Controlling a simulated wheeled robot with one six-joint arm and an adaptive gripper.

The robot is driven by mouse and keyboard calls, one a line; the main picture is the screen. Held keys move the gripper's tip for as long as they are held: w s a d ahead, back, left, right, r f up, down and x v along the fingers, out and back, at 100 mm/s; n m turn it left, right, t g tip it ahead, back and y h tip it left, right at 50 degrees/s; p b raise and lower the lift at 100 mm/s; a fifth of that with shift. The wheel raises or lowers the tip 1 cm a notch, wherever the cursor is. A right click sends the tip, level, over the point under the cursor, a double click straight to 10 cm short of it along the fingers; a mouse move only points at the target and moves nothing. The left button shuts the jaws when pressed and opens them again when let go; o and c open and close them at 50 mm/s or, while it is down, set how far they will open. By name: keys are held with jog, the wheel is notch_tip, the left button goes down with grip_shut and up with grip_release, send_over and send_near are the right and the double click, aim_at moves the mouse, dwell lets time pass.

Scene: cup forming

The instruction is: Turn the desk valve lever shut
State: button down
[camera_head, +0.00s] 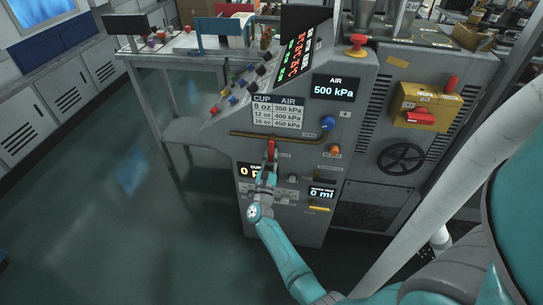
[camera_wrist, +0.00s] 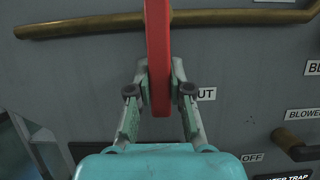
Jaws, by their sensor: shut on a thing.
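The red valve lever (camera_head: 271,148) is on the front of the grey machine panel, at the brass pipe. It points down, across the line of the pipe. In the wrist view the lever (camera_wrist: 158,45) runs from the top edge down between my fingers. My gripper (camera_head: 268,170) is at its lower end, seen small in the head view. In the wrist view my gripper (camera_wrist: 159,88) is shut on the lever, one finger on each side. A label ending in "UT" (camera_wrist: 206,94) is partly hidden behind the right finger.
The brass pipe (camera_head: 247,134) runs across the panel behind the lever and bends up toward a blue knob (camera_head: 327,123). An orange knob (camera_head: 334,150) and a black handwheel (camera_head: 402,158) are to the right. Displays and buttons surround my gripper. Open floor lies left.

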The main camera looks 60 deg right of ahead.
jog(key=c, duration=1)
grip_release()
jog(key=shift+c, duration=0.2)
jog(key=shift+a, duration=0.1)
jog(key=v, duration=1.2)
jog(key=shift+f, duration=0.1)
